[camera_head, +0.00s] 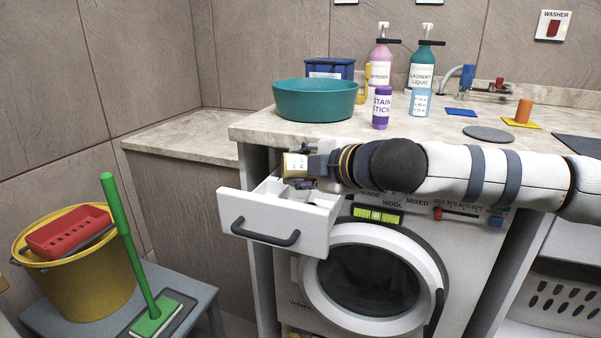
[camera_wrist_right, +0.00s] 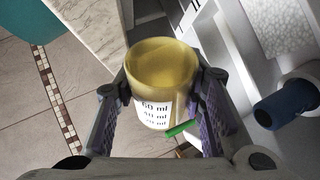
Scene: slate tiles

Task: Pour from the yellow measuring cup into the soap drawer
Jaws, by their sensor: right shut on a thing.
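The yellow measuring cup (camera_head: 295,165) is held in my right gripper (camera_head: 311,167), above the open soap drawer (camera_head: 281,215) in the head view. In the right wrist view the cup (camera_wrist_right: 163,100) sits between the two fingers of my right gripper (camera_wrist_right: 161,92), its ml label facing the camera and its open mouth showing. I cannot tell its exact tilt or what is in it. The white drawer is pulled out from the washer front; my gripper and the cup hide part of its inside. My left gripper is not in view.
A teal bowl (camera_head: 315,99), blue box (camera_head: 330,69), purple stain stick (camera_head: 382,108), blue labelled cup (camera_head: 420,102) and two pump bottles stand on the counter (camera_head: 290,131). A yellow bucket (camera_head: 85,287) and green-handled scrubber (camera_head: 128,233) are at lower left.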

